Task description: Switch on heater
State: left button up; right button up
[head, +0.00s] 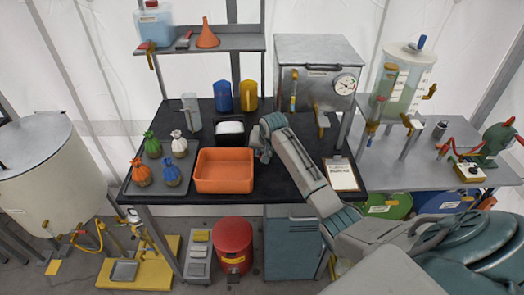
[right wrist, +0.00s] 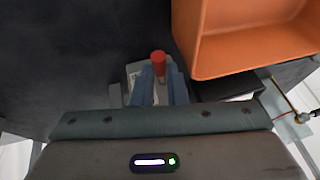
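My right gripper (right wrist: 160,85) points down at the dark bench top in the right wrist view. Its two blue-grey fingers stand apart, one on each side of a red knob (right wrist: 158,64) on a small grey device (right wrist: 136,72). I cannot tell whether the fingers touch the knob, or whether this device is the heater. In the head view my right gripper (head: 262,150) is low over the bench, just right of the orange tray, and the arm hides the device. A metal cabinet with a dial (head: 318,50) stands at the back of the bench. My left gripper is not in view.
The orange tray (head: 224,188) is close beside my right gripper. A black box (head: 230,143) with white contents stands behind it. Several tied sacks (head: 153,145) are at left, and a clipboard (head: 342,174) lies right of my arm. The bench (head: 300,190) has little free room.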

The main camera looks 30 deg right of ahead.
grip_shut()
jog(key=p, duration=0.1)
jog(key=r+g+p, duration=0.1)
jog(key=p, duration=0.1)
jog(key=shift+w+d+r+g+y, duration=0.15)
jog(key=shift+w+g+y, duration=0.15)
jog(key=shift+y, duration=0.1)
jog(key=shift+w+d+g+y+p, duration=0.2)
jog(key=shift+g+y+p, duration=0.2)
jog(key=shift+g+p, duration=0.2)
jog(key=shift+w+g+y, duration=0.2)
jog(key=shift+g+y, duration=0.2)
jog(key=shift+g, duration=0.3)
jog(key=shift+d+r, duration=0.1)
jog(key=shift+o, duration=1.5)
grip_release()
notch_tip(320, 180, up, 10)
jog(key=d+b, duration=0.1)
jog(key=b, duration=0.3)
jog(key=shift+s+d+r, duration=0.25)
jog(key=shift+s+d, duration=0.1)
jog(key=shift+s, duration=0.05)
